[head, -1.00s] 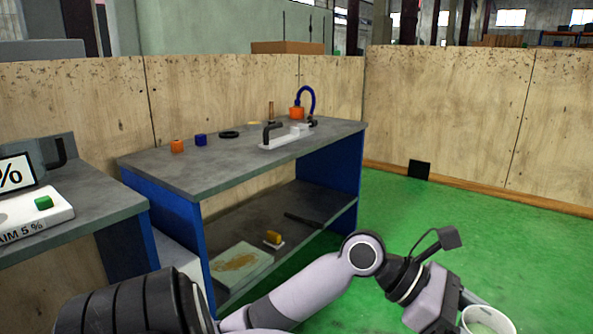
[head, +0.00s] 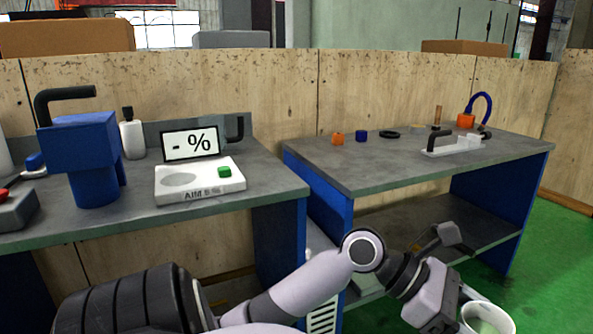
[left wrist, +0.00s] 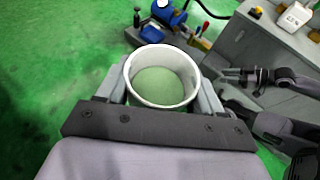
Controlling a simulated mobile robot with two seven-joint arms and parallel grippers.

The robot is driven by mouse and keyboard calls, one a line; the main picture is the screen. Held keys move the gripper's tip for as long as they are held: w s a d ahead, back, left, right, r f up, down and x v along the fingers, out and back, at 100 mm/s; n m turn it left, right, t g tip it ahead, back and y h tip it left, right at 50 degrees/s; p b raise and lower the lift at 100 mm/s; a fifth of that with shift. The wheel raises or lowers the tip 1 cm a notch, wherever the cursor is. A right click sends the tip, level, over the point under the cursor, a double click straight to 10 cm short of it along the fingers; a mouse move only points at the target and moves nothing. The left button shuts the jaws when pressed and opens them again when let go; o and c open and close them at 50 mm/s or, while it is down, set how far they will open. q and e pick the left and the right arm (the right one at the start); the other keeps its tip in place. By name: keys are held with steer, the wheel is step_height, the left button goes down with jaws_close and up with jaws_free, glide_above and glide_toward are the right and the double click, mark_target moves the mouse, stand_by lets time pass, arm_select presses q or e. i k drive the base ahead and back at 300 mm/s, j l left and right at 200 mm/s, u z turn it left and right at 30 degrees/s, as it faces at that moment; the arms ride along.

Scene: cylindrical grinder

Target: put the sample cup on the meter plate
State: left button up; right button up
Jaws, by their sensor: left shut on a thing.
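The white sample cup (head: 486,318) is at the lower right of the head view, at the end of my left arm. In the left wrist view the cup (left wrist: 160,77) sits between the two fingers of my left gripper (left wrist: 160,95), which is shut on it. Pale green shows inside the cup. The meter (head: 200,184) is a white box on the left bench, with a grey round plate (head: 179,180), a green button (head: 224,171) and a display (head: 190,143) reading "- %". The plate is bare.
A blue machine with a black handle (head: 85,165) stands left of the meter, with a white bottle (head: 132,138) behind. The right bench (head: 400,165) carries small orange and blue parts and a white fixture (head: 455,146). Green floor lies open at the right.

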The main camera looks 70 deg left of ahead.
mark_target(179, 179)
steer(key=u, duration=0.4)
steer(key=i+u, duration=0.1)
steer(key=u, duration=0.75)
steer(key=i+u, duration=0.1)
steer(key=u, duration=0.35)
steer(key=l+u, duration=0.1)
steer(key=u, duration=0.3)
steer(key=i+l+u, duration=0.1)
steer(key=u, duration=0.35)
steer(key=i+l+u, duration=0.1)
steer(key=l+u, duration=0.15)
steer(key=u, duration=0.25)
steer(key=l+u, duration=0.6)
steer(key=l, duration=0.65)
steer(key=i, duration=0.05)
